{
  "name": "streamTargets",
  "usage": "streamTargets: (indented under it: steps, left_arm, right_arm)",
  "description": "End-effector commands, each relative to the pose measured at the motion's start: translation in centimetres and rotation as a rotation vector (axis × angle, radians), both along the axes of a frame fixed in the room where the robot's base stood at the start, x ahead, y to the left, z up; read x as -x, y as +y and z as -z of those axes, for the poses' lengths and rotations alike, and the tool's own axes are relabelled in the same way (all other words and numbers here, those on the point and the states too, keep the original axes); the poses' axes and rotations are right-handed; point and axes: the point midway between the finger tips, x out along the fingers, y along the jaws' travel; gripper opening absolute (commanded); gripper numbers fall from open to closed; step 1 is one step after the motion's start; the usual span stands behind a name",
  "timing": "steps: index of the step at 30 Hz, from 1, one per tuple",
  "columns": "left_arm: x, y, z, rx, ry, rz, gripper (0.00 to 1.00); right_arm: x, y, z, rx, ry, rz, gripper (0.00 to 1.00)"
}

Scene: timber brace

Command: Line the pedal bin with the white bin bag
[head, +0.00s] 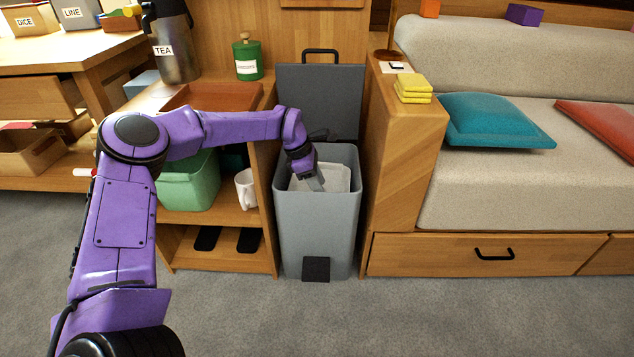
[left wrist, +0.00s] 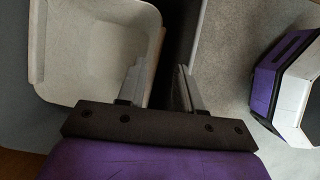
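The grey pedal bin (head: 318,235) stands upright on the carpet with its dark lid (head: 320,95) raised behind it. The white bin bag (head: 338,178) is inside the bin's mouth, open at the top like a box, its edge apparently below the bin's rim. In the left wrist view the bag (left wrist: 100,45) lies to the left of the fingers. My left gripper (head: 316,183) reaches down into the bin's mouth. Its two fingers (left wrist: 160,82) are apart, with nothing visibly held between them. The bag's lower part is hidden. My right gripper is out of view.
A wooden shelf unit with a green tub (head: 188,182) and a white mug (head: 246,188) stands close left of the bin. A wooden bench end (head: 400,170) with yellow sponges (head: 413,88) stands close right. The carpet (head: 400,320) in front is clear.

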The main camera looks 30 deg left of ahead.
Motion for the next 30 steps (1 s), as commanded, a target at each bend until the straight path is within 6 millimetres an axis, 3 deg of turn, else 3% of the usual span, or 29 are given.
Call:
streamTargets:
  steps: [5, 15, 18, 30]
  left_arm:
    - [0.4, -0.1, -0.2, 0.006, 0.013, 0.002, 0.48]
    - [1.6, 2.3, -7.4, 0.005, 0.004, 0.000, 0.48]
    - [1.9, 2.9, -8.8, 0.003, 0.004, 0.001, 0.48]
    - [2.1, 3.4, -10.2, 0.002, 0.003, 0.000, 0.48]
  right_arm:
    - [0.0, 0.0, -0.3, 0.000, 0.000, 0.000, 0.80]
    - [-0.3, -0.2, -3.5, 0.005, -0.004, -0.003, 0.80]
    - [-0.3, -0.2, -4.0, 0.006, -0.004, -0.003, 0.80]
    - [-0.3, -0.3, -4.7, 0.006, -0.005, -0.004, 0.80]
